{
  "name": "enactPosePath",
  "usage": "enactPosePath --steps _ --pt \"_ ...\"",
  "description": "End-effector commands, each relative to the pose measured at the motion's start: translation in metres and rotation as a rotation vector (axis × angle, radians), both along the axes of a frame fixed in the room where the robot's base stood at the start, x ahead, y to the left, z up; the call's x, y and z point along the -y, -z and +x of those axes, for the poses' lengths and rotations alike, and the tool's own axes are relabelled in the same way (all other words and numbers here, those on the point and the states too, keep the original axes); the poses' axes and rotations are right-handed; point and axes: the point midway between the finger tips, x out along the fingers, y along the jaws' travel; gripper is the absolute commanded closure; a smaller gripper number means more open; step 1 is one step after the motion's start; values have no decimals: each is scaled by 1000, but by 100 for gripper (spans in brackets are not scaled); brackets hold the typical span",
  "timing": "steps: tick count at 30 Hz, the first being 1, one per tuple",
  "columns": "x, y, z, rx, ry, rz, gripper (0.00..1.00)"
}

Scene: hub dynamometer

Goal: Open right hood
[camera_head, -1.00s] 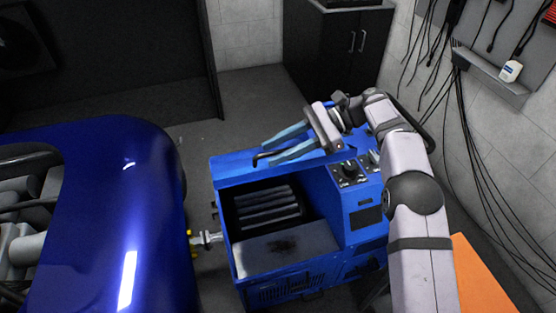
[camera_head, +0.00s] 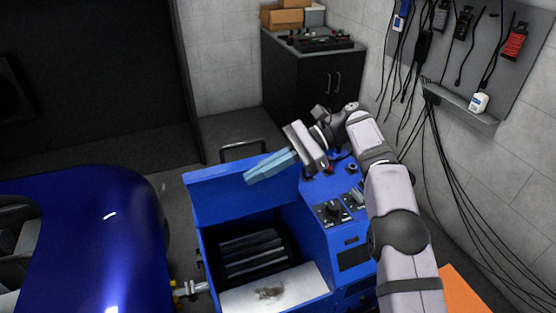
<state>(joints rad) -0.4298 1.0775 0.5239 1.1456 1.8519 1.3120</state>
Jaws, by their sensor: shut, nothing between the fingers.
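The blue dynamometer (camera_head: 318,245) stands at the centre, beside the blue car. Its hood (camera_head: 225,201) is raised at the back of the bay, with its broad blue face toward me. A dark bar handle (camera_head: 243,146) shows beyond the hood's top edge. The bay (camera_head: 255,254) below is uncovered and shows dark ribs and a pale stained plate. My gripper (camera_head: 254,176) is shut and empty. Its light-blue fingers point left and lie across the hood's upper edge on the near side. I cannot tell whether they touch it.
The control panel (camera_head: 338,205) with knobs lies under my arm. The blue car (camera_head: 95,235) is close at left, joined by a shaft (camera_head: 188,289). A dark cabinet (camera_head: 315,85) stands behind. Cables hang on the right wall. An orange surface (camera_head: 462,295) is at lower right.

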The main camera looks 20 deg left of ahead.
Motion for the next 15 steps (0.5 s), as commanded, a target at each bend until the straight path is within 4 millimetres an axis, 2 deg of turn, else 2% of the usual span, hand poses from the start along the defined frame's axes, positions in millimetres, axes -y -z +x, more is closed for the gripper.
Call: enactPosePath --steps 5,6,9,12,15 --pt "1 -70 -11 108 -7 50 100" --pt "2 -87 -17 127 -10 60 100" --pt "10 -120 -34 155 -14 53 100" --pt "17 -135 -45 184 18 9 100" --pt "16 -131 -36 276 100 -21 100"
